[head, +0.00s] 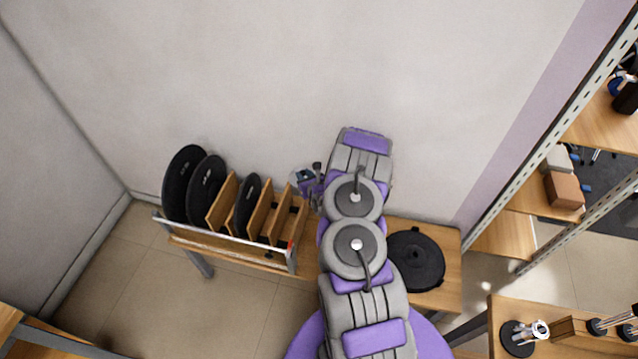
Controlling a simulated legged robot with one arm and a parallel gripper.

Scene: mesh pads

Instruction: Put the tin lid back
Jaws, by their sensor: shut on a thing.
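My gripper (308,186) is small in the head view, beside the right end of a wooden rack (222,211). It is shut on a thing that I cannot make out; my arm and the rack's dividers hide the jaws. Three black round discs that look like lids stand on edge in the rack: a large one (180,182) at the far left, one (205,190) beside it, and a smaller one (247,203) between dividers. A black round tin or lid (415,259) with a raised centre lies on the wooden bench to the right of my arm. I cannot tell which disc is the tin lid.
The rack stands on a wooden bench (449,246) against a pale wall (240,70). A metal rail (220,240) runs along the rack's front. Metal-framed shelves (590,130) stand at the right. Another wooden table (490,344) is at the lower right. Tiled floor (150,285) is clear at the left.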

